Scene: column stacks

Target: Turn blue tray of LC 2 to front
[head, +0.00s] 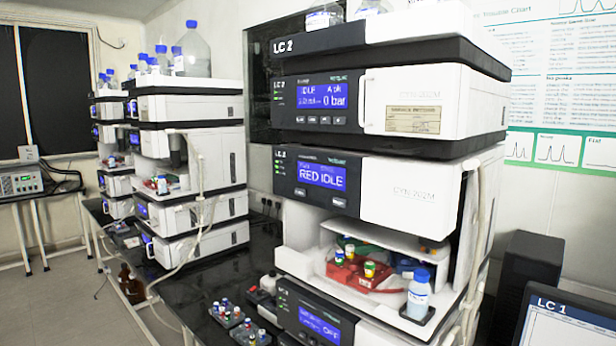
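The LC 2 stack (418,97) stands at the right, with its name on the top module. Its lower module has an open bay with a red tray (345,273) at the front, holding several vials with coloured caps. A blue tray (406,266) shows in part at the right, farther in behind the red one; the bottle and the bay's edge hide some of it. Neither of my grippers is in view.
A bottle with a blue cap (419,296) stands on a small holder at the bay's right front. Small vial racks (228,314) sit on the dark bench at the left. Another stack (190,110) stands farther back. A monitor marked LC 1 (568,322) is at the lower right.

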